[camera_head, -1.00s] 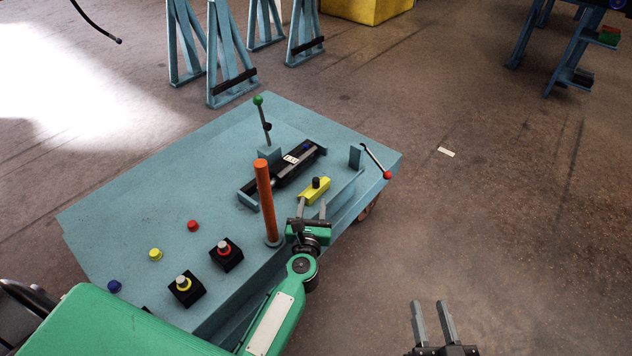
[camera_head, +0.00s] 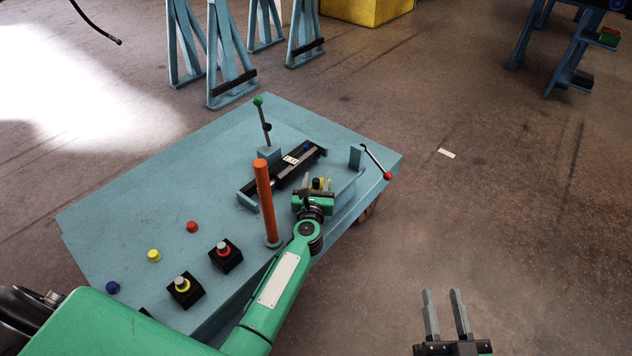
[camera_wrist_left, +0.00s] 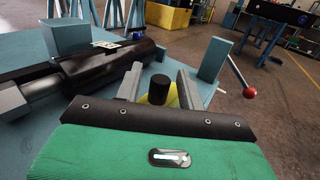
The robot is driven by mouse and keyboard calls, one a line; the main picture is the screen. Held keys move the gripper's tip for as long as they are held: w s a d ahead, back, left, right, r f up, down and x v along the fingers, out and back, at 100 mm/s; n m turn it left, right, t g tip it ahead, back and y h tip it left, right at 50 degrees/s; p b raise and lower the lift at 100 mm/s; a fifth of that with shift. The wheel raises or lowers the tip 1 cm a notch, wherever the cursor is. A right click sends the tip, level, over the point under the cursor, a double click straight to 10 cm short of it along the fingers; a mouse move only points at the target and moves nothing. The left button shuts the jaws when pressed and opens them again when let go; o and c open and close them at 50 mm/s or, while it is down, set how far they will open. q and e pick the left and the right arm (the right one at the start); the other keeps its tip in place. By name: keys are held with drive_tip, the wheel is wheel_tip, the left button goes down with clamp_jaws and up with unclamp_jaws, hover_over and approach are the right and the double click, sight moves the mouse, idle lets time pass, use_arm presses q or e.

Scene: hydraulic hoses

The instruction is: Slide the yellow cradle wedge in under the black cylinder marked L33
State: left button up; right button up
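The black cylinder (camera_head: 300,164) lies along the cart top with a white label I cannot read. It also shows in the left wrist view (camera_wrist_left: 105,68), at the left. The yellow cradle wedge (camera_wrist_left: 172,97) with its black knob (camera_wrist_left: 158,86) sits beside the cylinder, on its near right side. My left gripper (camera_head: 317,178) is over the wedge and hides most of it. Its fingers stand open on either side of the knob, with gaps showing in the left wrist view. My right gripper (camera_head: 442,292) is open and empty over the floor at lower right.
An orange post (camera_head: 265,200) stands left of my left arm. A green-knobbed lever (camera_head: 264,120) stands behind the cylinder. A blue upright plate (camera_head: 355,157) and red-knobbed lever (camera_head: 377,162) are to the right. Black button boxes (camera_head: 186,290) sit at the near left.

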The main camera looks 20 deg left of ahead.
use_arm(q)
clamp_jaws()
drive_tip(key=shift+w+a, duration=0.25)
drive_tip(key=shift+a, duration=0.45)
drive_tip(key=shift+w+a, duration=0.2)
drive_tip(key=shift+a, duration=0.45)
drive_tip(key=shift+o, duration=0.2)
unclamp_jaws()
drive_tip(key=shift+d, duration=0.1)
